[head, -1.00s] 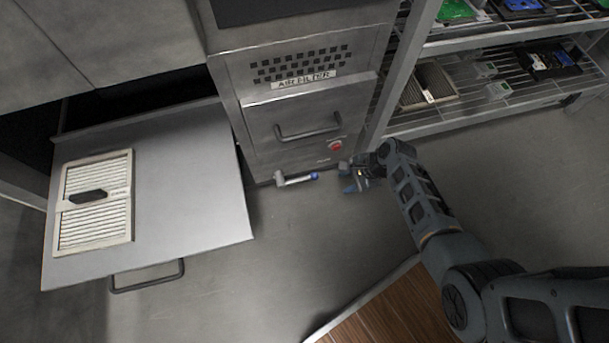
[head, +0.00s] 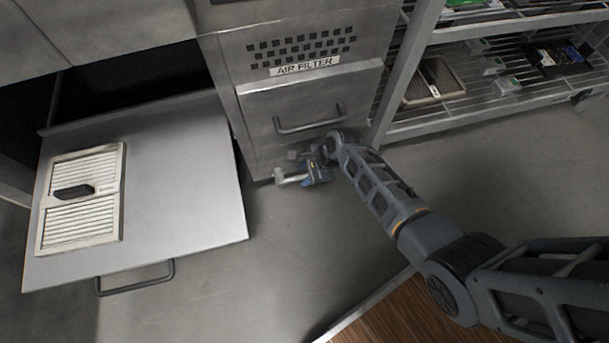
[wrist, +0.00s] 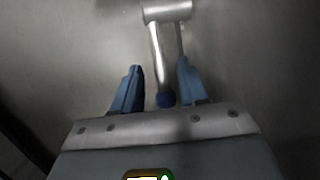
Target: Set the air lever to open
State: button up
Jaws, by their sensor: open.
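The air lever (head: 289,178) is a pale metal handle low on the front of the steel cabinet. In the head view its blue end is hidden by my gripper. In the wrist view the lever (wrist: 160,50) hangs from its pivot, and its blue knob (wrist: 166,99) lies between my fingers. My gripper (head: 318,172) is at the lever's free end; in the wrist view my gripper (wrist: 160,85) is open, with one blue finger on each side of the lever and a visible gap on both sides.
Above the lever are a closed drawer with a bar handle (head: 309,120) and the AIR FILTER label (head: 304,66). An open drawer (head: 190,190) at left holds a white filter (head: 112,195). A wire shelf (head: 520,95) with parts stands at right. The floor in front is clear.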

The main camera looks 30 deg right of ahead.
jog(key=shift+w+a+f, duration=0.15)
jog(key=shift+f, duration=0.35)
grip_shut()
dwell(0.4)
